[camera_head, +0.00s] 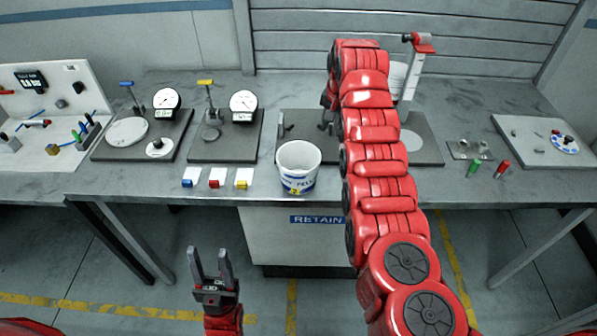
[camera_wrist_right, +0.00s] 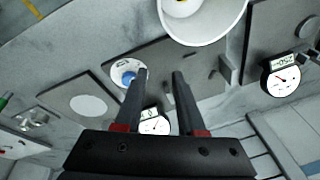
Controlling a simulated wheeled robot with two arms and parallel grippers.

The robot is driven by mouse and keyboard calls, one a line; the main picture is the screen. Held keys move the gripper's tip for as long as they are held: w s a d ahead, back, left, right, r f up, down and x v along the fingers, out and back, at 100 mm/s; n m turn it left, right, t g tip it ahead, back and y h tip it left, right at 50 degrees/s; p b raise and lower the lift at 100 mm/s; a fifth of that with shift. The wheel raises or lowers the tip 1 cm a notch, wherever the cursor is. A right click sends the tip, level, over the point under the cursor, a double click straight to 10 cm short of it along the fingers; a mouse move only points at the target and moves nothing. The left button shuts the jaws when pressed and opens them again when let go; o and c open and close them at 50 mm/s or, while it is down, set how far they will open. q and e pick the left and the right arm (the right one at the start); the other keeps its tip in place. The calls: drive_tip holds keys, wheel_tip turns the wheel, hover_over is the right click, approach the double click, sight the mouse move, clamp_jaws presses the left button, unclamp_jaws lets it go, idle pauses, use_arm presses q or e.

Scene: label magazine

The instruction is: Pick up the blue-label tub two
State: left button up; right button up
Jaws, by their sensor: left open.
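A white tub (camera_head: 298,168) with a blue label and a yellow mark reading 2 stands upright near the front edge of the bench in the head view. Its open rim also shows at the top of the right wrist view (camera_wrist_right: 204,30). My left gripper (camera_head: 211,252) is open and empty, low in front of the bench, left of the tub and apart from it. My right arm reaches over the bench to the right of the tub. Its gripper (camera_wrist_right: 160,76) is open with nothing between the fingers; in the head view it is partly hidden by the arm, behind the tub.
Two dial gauge stands (camera_head: 168,100) (camera_head: 244,102) are at the back left. Blue, red and yellow blocks with white cards (camera_head: 217,178) lie left of the tub. A white container (camera_head: 398,78) is partly hidden behind my right arm. A board (camera_head: 540,140) lies at right.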

drive_tip(key=s+a+r+g, duration=0.1)
drive_tip(key=s+r+g, duration=0.15)
drive_tip(key=s, duration=0.35)
drive_tip(key=p, duration=0.4)
hover_over(317, 174)
drive_tip(key=d, duration=0.1)
wheel_tip(317, 174, down, 11)
drive_tip(key=shift+w+a+f+p, duration=0.1)
drive_tip(key=shift+a+f+p, duration=0.1)
drive_tip(key=shift+f+p, duration=0.75)
drive_tip(key=shift+a+f+b, duration=0.25)
drive_tip(key=shift+f+b, duration=0.1)
drive_tip(key=shift+f, duration=1.05)
drive_tip(key=shift+w+f, duration=0.15)
drive_tip(key=shift+f, duration=0.15)
clamp_jaws()
